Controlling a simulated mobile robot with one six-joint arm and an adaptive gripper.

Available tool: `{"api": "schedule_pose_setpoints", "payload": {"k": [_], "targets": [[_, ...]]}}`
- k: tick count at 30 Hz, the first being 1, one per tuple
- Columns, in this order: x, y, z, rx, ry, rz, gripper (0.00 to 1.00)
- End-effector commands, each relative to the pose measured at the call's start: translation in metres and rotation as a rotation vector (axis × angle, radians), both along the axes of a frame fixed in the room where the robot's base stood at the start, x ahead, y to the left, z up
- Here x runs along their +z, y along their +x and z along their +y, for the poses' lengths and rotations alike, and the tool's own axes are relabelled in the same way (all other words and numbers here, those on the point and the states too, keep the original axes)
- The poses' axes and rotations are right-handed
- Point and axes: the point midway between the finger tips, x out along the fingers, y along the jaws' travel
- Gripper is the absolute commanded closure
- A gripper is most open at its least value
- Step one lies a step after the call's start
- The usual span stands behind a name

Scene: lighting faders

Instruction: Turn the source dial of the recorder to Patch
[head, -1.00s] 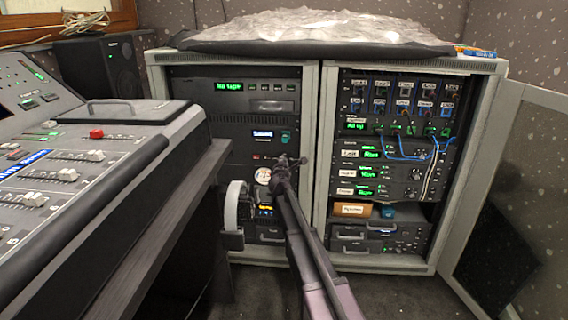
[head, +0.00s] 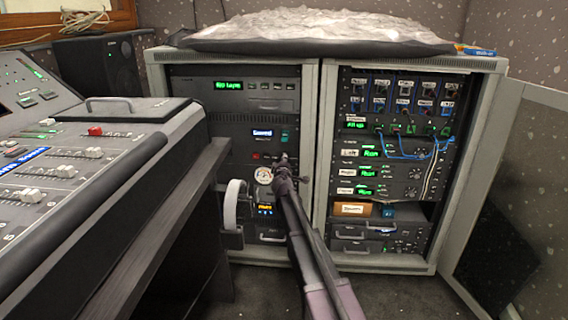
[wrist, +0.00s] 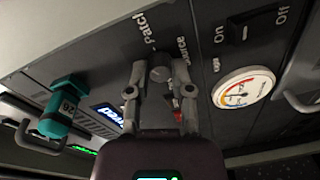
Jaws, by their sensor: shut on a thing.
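The source dial (wrist: 160,74) is a small grey round knob on the dark recorder panel, with the words "Patch" and "Source" printed beside it in the wrist view. My gripper (wrist: 159,78) has its two fingers on either side of the knob and is shut on it. In the head view my gripper (head: 284,162) reaches the left rack and hides the dial. The recorder (head: 225,134) carries a lit blue display. Which mark the dial points at is too small to tell.
A round gauge (wrist: 243,88) and an On/Off switch (wrist: 240,32) lie to the right of the dial in the wrist view. The mixing desk (head: 150,150) stands close on the left.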

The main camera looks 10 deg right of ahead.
Motion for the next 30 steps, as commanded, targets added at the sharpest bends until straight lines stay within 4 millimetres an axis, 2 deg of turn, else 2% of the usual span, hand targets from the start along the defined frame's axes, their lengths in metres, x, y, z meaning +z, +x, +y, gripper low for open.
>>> {"api": "schedule_pose_setpoints", "payload": {"k": [15,30], "targets": [[-0.0007,0.0029,-0.0011,-0.001,0.370,-0.100,1.00],[-0.0004,0.0029,-0.0012,-0.001,0.483,-0.130,1.00]]}}
